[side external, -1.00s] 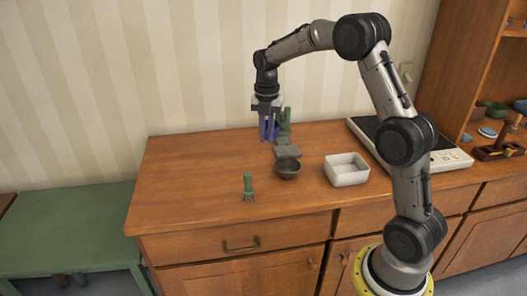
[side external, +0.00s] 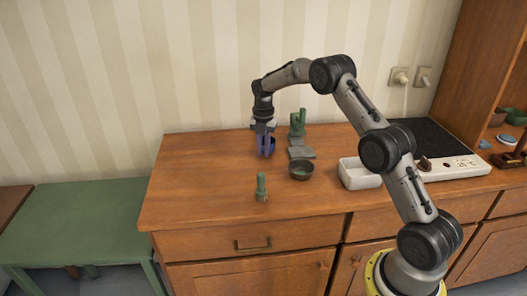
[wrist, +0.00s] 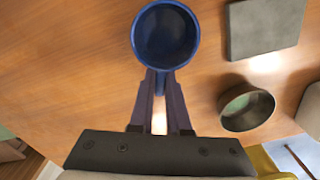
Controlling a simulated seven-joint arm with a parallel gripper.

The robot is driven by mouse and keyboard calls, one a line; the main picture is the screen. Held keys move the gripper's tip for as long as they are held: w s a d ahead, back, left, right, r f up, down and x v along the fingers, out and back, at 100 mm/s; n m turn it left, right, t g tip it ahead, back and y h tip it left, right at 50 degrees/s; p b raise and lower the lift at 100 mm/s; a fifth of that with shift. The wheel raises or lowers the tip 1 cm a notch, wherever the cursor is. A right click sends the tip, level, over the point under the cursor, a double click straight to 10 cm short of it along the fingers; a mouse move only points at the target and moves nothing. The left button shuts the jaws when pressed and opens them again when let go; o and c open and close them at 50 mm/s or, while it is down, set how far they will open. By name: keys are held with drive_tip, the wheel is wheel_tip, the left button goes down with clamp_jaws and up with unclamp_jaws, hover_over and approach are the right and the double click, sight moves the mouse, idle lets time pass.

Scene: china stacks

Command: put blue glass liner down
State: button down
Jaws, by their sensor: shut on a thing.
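The blue glass liner (side external: 271,145) is a small dark-blue round cup. In the wrist view the liner (wrist: 165,37) shows its open mouth, empty, beyond the fingertips. My gripper (side external: 265,152) is shut on its near side, and the fingers (wrist: 161,80) meet at its rim or a handle there; I cannot tell which. The liner is upright, low over the wooden top, left of the grey slab. Whether its base touches the wood is hidden.
A grey slab (side external: 301,153) with a green upright (side external: 298,122) stands to the right. A green-handled brush (side external: 261,187) stands in front. Left wood is clear.

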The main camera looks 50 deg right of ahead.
drive_tip(key=shift+f, duration=0.25)
drive_tip(key=shift+f, duration=0.15)
drive_tip(key=c, duration=0.9)
unclamp_jaws()
